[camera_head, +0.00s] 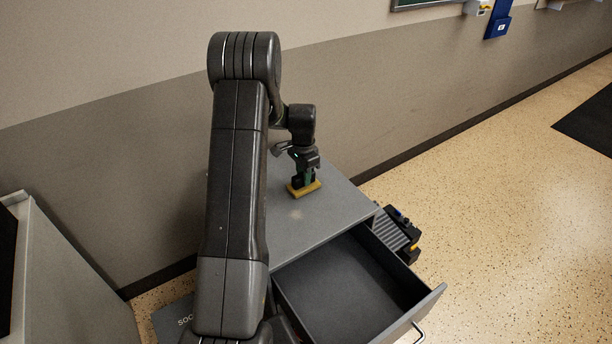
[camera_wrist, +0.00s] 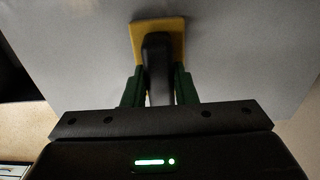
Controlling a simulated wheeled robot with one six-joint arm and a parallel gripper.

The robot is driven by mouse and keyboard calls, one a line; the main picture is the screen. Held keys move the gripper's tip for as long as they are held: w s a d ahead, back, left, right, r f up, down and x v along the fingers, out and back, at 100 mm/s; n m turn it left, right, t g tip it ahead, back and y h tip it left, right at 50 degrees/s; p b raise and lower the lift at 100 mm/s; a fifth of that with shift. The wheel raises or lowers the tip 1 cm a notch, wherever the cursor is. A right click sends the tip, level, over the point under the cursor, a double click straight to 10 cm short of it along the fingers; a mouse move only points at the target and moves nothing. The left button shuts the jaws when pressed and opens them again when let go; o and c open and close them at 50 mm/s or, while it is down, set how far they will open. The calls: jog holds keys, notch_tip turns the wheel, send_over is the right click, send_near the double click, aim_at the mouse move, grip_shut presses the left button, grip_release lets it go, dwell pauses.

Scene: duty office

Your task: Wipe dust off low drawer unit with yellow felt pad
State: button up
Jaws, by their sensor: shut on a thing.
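The low drawer unit (camera_head: 335,201) is grey, with its top drawer (camera_head: 352,290) pulled open and empty inside. A faint pale dust patch (camera_head: 296,214) shows on its top, just in front of the pad. The yellow felt pad (camera_head: 304,188) lies on or just over the top; I cannot tell if it touches. My gripper (camera_head: 307,175) is shut on the pad's dark handle from above. In the wrist view the yellow pad (camera_wrist: 176,25) shows beyond the dark handle (camera_wrist: 158,68), which sits between the green fingers. The pad's underside is hidden.
A dark box with ridged grey top (camera_head: 393,232) stands on the floor right of the unit. The wall (camera_head: 345,110) is close behind. A grey cabinet (camera_head: 65,285) stands at the left. Speckled floor (camera_head: 500,200) is open at the right.

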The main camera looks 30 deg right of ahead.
jog(key=shift+s+a+b, duration=0.15)
jog(key=shift+a, duration=1.6)
jog(key=shift+s+a+b, duration=0.15)
jog(key=shift+a, duration=1.55)
jog(key=shift+s+a+f, duration=0.1)
jog(key=shift+a+f, duration=0.05)
jog(key=shift+a, duration=0.75)
jog(key=shift+s+a+f, duration=0.1)
jog(key=shift+a, duration=0.8)
jog(key=shift+r, duration=0.1)
notch_tip(320, 180, up, 6)
jog(key=p, duration=0.3)
jog(key=shift+p, duration=0.3)
jog(key=shift+w, duration=0.1)
notch_tip(320, 180, up, 3)
jog(key=shift+r+p, duration=0.1)
jog(key=shift+p, duration=0.95)
